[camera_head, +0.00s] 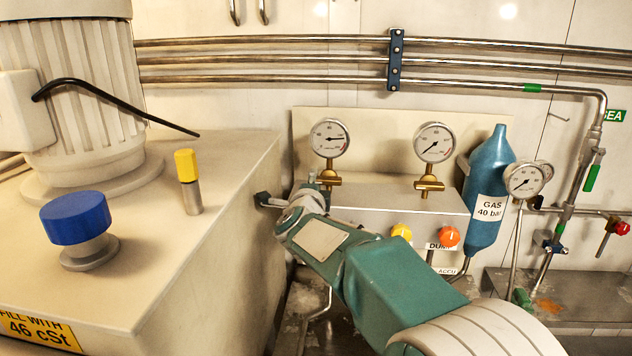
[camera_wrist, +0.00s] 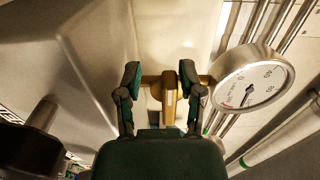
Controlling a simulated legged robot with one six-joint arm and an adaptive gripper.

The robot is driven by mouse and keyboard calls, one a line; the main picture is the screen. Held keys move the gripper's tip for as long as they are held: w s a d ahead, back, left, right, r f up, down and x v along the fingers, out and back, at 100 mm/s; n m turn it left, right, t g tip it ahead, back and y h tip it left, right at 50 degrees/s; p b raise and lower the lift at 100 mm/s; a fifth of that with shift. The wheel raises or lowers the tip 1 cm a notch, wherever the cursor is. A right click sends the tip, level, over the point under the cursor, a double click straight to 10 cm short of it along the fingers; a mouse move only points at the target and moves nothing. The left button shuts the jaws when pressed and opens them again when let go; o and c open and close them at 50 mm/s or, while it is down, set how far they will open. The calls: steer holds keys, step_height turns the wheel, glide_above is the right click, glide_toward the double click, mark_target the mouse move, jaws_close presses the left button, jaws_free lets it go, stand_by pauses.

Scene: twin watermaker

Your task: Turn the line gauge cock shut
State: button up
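A brass cock (camera_head: 328,180) sits below the left round gauge (camera_head: 330,138). A similar cock (camera_head: 429,183) sits below the middle gauge (camera_head: 434,142). No label shows which is the line gauge cock. My gripper (camera_head: 288,190) is at the left cock, partly in front of it. In the wrist view my gripper (camera_wrist: 160,74) is open, one finger on each side of the brass handle (camera_wrist: 170,98). A gap shows left of the handle; the right finger is close to it, and contact cannot be told. The gauge (camera_wrist: 253,80) is right of the fingers.
A tank top with a blue cap (camera_head: 76,218) and a yellow-topped fitting (camera_head: 188,180) stands left. Yellow (camera_head: 402,232) and orange (camera_head: 449,236) knobs are on the panel below the gauges. A blue gas bottle (camera_head: 487,190) and a third gauge (camera_head: 525,180) are right.

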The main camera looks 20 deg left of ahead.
steer(key=shift+r, duration=0.2)
steer(key=shift+s+d, duration=0.25)
steer(key=shift+s, duration=0.1)
steer(key=v, duration=1.1)
steer(key=shift+a+f, duration=0.25)
steer(key=shift+a, duration=0.05)
